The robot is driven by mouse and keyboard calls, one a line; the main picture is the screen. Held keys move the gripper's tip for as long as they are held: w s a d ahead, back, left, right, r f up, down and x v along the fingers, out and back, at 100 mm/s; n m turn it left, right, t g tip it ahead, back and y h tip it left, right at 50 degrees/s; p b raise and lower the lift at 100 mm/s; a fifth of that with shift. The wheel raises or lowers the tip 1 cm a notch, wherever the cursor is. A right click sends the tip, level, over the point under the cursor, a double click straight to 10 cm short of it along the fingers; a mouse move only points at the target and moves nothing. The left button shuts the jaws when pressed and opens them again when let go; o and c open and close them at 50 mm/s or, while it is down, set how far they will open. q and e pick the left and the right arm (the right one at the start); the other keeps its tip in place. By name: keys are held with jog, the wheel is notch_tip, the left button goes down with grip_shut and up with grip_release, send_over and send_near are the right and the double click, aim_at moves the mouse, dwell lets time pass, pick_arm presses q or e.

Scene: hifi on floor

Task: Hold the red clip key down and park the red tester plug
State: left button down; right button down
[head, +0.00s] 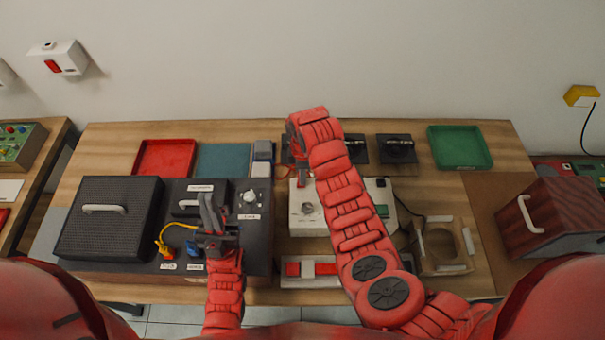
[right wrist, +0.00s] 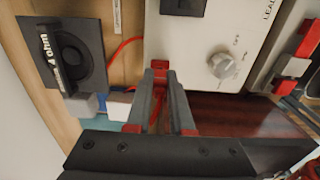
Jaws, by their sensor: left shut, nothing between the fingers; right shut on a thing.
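My left gripper (head: 208,203) is shut and empty over the dark hi-fi unit (head: 255,240). It covers part of the unit's top, and I cannot make out the red clip key there. My right gripper (right wrist: 159,76) is shut on a small red piece, apparently the red tester plug (right wrist: 159,65), beside the white tester box (right wrist: 200,35). In the head view the tester box (head: 305,225) is partly hidden by my right arm. A red cable (right wrist: 124,46) runs behind the fingers by the tester's edge.
A yellow cable (head: 161,246) lies on the hi-fi unit. Red (head: 165,157) and green (head: 460,147) trays are at the back.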

jog(key=shift+s+f+b, duration=0.2)
jog(key=shift+f+b, duration=0.15)
jog(key=shift+b, duration=0.05)
dwell(0.4)
jog(key=shift+w+r+p, duration=0.15)
jog(key=shift+r+p, duration=0.05)
jog(key=shift+r, duration=1.05)
jog(key=shift+w+r+p, duration=0.1)
jog(key=shift+r+p, duration=0.1)
jog(key=shift+r, duration=1.05)
jog(key=shift+s+f, duration=0.1)
